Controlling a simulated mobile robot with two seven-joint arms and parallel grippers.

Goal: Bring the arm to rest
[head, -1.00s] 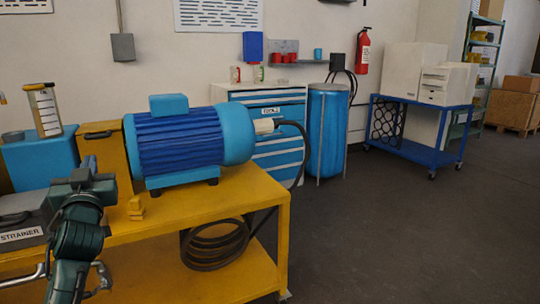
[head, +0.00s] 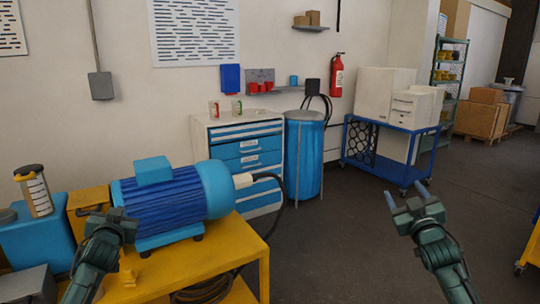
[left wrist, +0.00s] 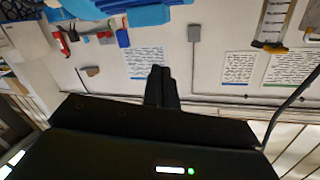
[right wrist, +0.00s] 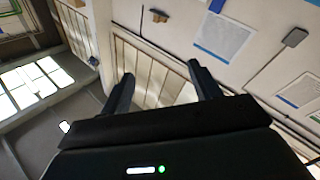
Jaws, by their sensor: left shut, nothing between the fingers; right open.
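My left gripper (head: 110,220) is at the left of the head view, in front of the blue motor on the yellow bench. In the left wrist view its fingers (left wrist: 161,85) are together with nothing between them. My right gripper (head: 405,196) is raised at the right of the head view, over open floor. Its fingers (right wrist: 158,85) stand apart and empty in the right wrist view.
The blue motor (head: 170,205) stands on the yellow bench (head: 240,243). Behind are a blue drawer cabinet (head: 248,152), a blue drum (head: 304,155) and a blue cart (head: 385,165). Dark floor (head: 345,250) lies clear in the middle. A yellow edge (head: 530,245) shows at far right.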

